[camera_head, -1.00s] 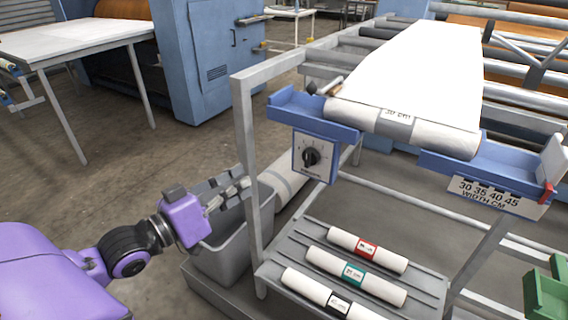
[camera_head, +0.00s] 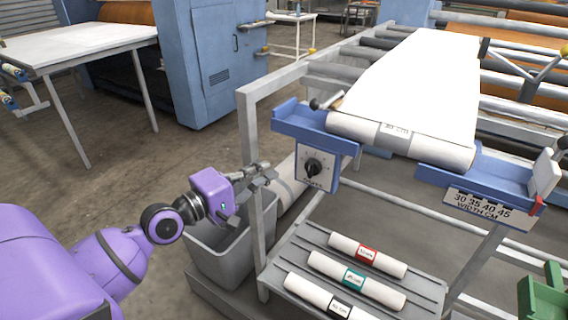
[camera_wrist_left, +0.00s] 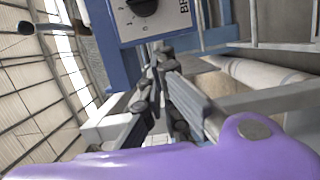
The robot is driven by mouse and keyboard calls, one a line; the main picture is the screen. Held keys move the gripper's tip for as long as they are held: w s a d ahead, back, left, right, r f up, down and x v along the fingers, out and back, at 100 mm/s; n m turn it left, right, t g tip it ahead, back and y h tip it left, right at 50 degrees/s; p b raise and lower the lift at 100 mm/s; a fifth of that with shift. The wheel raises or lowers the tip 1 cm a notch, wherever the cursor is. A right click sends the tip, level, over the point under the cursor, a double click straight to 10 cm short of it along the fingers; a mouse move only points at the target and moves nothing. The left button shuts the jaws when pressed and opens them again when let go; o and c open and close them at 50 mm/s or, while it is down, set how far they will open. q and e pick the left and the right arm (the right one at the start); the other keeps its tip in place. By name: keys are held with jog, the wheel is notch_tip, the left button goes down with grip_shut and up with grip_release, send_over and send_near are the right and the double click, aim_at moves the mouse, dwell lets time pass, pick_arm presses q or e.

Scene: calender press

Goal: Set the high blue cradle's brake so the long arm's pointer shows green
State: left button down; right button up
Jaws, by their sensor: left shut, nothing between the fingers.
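The high blue cradle (camera_head: 300,119) holds a white roll (camera_head: 400,138) at the top of the rack. Its brake box with a black knob (camera_head: 313,167) and a numbered dial hangs below the cradle's left end. The box also shows at the top of the left wrist view (camera_wrist_left: 150,22), its knob cut by the edge. A short lever with a dark tip (camera_head: 326,102) sits above the cradle's left end. My left gripper (camera_head: 266,170) is shut and empty, left of the box and apart from it. I cannot make out a green pointer reading. My right gripper is out of view.
A grey rack post (camera_head: 252,150) stands close by my left gripper. A grey bin (camera_head: 236,250) is below it. A lower shelf (camera_head: 290,245) holds several labelled rolls. A width scale (camera_head: 486,204) hangs at the right, near green brackets (camera_head: 543,296).

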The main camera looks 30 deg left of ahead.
aim_at(312, 169)
pick_arm(q)
jog(key=w+d+p, duration=0.1)
jog(key=d, duration=0.1)
jog(key=w+d+p, duration=0.1)
jog(key=w+d, duration=0.1)
jog(key=shift+w+d+r, duration=0.1)
jog(key=shift+w+r, duration=0.05)
jog(key=shift+w, duration=0.05)
jog(key=shift+d, duration=0.4)
jog(key=shift+f, duration=0.25)
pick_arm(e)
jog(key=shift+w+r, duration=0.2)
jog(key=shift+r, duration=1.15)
pick_arm(q)
jog(key=shift+d, duration=0.1)
